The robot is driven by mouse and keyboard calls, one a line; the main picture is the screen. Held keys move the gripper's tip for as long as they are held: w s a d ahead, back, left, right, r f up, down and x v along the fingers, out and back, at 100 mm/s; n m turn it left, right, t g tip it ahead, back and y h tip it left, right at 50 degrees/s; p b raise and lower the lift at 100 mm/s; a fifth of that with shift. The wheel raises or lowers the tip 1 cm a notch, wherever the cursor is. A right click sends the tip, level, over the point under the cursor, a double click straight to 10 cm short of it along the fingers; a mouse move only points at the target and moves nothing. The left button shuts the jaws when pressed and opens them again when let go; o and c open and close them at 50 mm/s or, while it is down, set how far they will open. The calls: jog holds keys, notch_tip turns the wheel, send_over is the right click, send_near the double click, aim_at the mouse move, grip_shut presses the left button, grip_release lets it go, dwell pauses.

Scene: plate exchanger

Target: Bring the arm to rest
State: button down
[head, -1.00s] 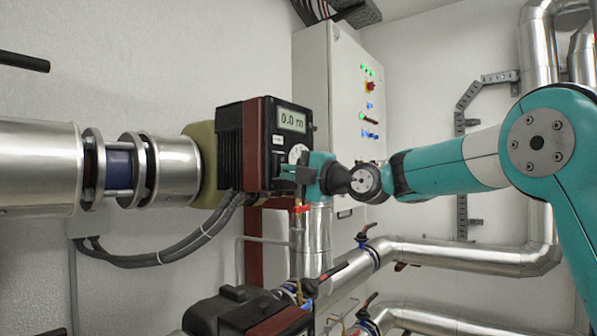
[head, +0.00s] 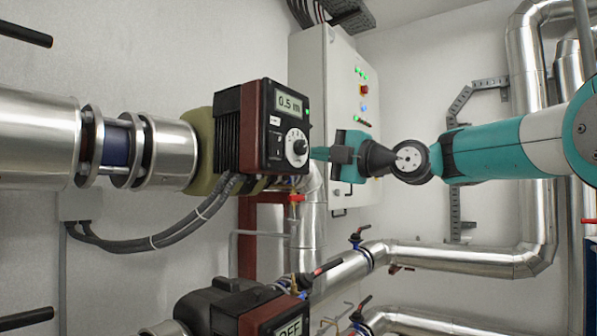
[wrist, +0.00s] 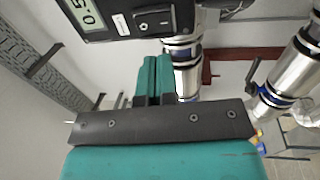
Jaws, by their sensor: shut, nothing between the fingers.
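My gripper (head: 320,153) is just right of the upper pump's control box (head: 262,130), with its teal fingers pointing at the box's dial (head: 296,147). A narrow gap seems to lie between fingertips and dial. In the wrist view the fingers (wrist: 153,72) are together with nothing between them. The box's display (head: 289,102) reads about 0.5 m, and a small green light shows beside it. The wrist view shows part of the display (wrist: 88,17) and a black rocker switch (wrist: 154,20) ahead of the fingers. My arm reaches in from the right.
A white cabinet (head: 340,70) with lit buttons stands behind my gripper. Silver pipes (head: 450,258) with valve handles run below and right of my arm. A second pump (head: 235,308), its display reading OFF, sits below. Open air lies between arm and lower pipes.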

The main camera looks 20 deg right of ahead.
jog(key=r+b+v, duration=0.1)
jog(key=b+v, duration=0.1)
jog(key=v, duration=0.4)
jog(key=s+a+f+m+g+h+p, duration=0.1)
jog(key=s+a+f+m+g+h, duration=0.1)
jog(key=s+a+f+m+g, duration=0.5)
jog(key=s+a+f+m+h+p, duration=0.1)
jog(key=a+f+m, duration=0.3)
jog(key=f, duration=0.8)
jog(key=s+f+m+g+h, duration=0.2)
jog(key=s+f+m+g, duration=0.1)
jog(key=s+f, duration=0.5)
jog(key=s+f+m+g+h, duration=0.2)
jog(key=s+f+m+g, duration=0.2)
jog(key=s+f, duration=0.4)
jog(key=s+g, duration=0.1)
jog(key=s, duration=0.4)
jog(key=shift+s+a+f+g+h+p, duration=0.2)
jog(key=shift+f+g+h+p, duration=0.1)
jog(key=shift+f+g+h, duration=0.1)
dwell(0.9)
